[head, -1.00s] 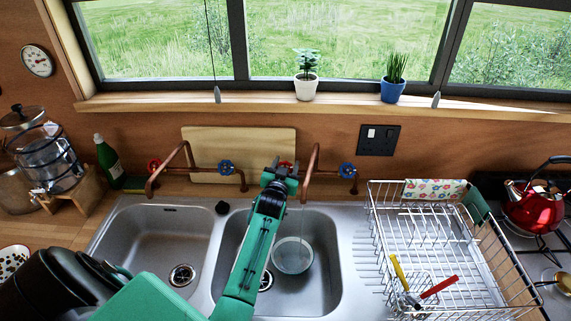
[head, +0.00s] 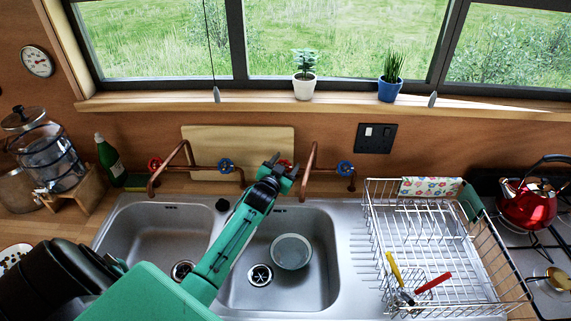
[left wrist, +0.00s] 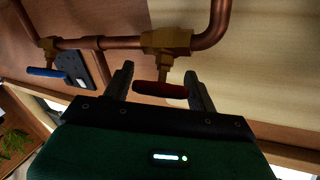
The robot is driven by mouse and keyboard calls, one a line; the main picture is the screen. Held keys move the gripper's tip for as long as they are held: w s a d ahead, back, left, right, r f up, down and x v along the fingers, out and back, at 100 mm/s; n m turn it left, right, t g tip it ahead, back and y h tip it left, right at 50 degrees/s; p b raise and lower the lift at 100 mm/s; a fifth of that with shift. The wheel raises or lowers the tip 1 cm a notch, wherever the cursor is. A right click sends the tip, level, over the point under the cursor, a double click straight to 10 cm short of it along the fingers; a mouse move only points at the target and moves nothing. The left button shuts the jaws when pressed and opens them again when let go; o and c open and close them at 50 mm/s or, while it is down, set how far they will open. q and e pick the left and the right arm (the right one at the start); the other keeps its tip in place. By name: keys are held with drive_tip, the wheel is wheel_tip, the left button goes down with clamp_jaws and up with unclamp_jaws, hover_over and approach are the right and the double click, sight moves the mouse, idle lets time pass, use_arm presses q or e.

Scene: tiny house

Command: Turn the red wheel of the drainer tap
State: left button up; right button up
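The drainer tap is the right copper tap (head: 309,170), with a blue wheel (head: 345,168) on its right and a red wheel on its left. In the head view the red wheel is mostly hidden behind my left gripper (head: 283,168). In the left wrist view the red wheel (left wrist: 160,90) shows edge-on below a brass valve (left wrist: 166,42). It lies between the two fingers of my left gripper (left wrist: 160,88), which are open with a gap visible on each side. The blue wheel also shows in the left wrist view (left wrist: 47,72). My right gripper is not in view.
A double sink (head: 325,285) with a bowl (head: 291,251) lies below my left arm. A wire dish rack (head: 440,305) stands at the right. A cutting board (head: 225,140) leans on the wall behind the taps. Another copper tap (head: 165,167) stands left.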

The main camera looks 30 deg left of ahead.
use_arm(q)
drive_tip(key=shift+o, duration=1.1)
drive_tip(key=shift+f, duration=0.1)
drive_tip(key=shift+s+d, duration=0.1)
drive_tip(key=shift+s, duration=0.35)
drive_tip(key=s+d+b, duration=0.2)
drive_tip(key=s+b, duration=0.2)
drive_tip(key=s, duration=0.8)
drive_tip(key=shift+s+r, duration=0.3)
drive_tip(key=shift+r, duration=0.05)
